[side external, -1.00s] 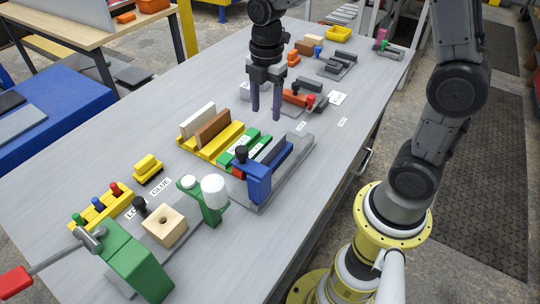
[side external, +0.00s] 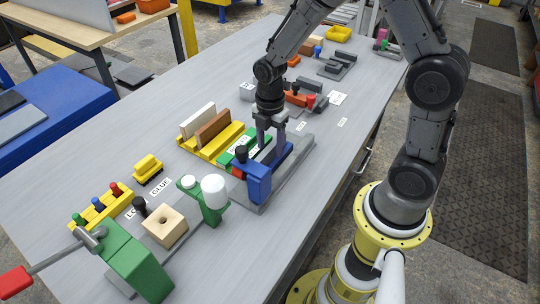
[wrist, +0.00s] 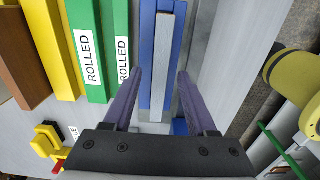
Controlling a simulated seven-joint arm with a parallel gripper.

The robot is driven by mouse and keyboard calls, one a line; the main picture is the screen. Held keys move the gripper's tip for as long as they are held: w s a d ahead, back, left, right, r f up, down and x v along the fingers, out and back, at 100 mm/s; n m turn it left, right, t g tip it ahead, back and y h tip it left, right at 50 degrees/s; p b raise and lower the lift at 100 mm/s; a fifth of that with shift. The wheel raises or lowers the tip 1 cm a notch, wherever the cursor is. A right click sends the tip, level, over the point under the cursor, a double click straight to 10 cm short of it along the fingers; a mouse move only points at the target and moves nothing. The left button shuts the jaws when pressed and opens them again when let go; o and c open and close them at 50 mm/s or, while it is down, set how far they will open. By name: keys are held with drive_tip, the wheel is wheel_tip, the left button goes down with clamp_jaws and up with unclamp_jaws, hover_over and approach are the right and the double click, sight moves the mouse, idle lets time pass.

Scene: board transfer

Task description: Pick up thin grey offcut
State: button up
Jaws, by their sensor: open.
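The thin grey offcut (wrist: 161,60) is a long narrow light-grey strip. In the wrist view it lies lengthwise along the blue fixture (wrist: 147,40), with blue on both sides. In the side view the fixture (side external: 258,185) stands on a grey base plate, and my gripper hides most of the strip. My gripper (side external: 271,148) points down over the fixture. In the wrist view my gripper (wrist: 160,73) is open, with one purple finger on each side of the strip. Nothing is held. Whether the fingertips touch the fixture cannot be told.
Green rails labelled ROLLED (wrist: 88,50) lie just left of the fixture. A yellow rack (side external: 192,146) holds a white board and a brown board (side external: 212,127). A green clamp post with a white knob (side external: 213,188) stands near the fixture's front.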

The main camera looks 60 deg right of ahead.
drive_tip(key=shift+f, duration=0.95)
clamp_jaws()
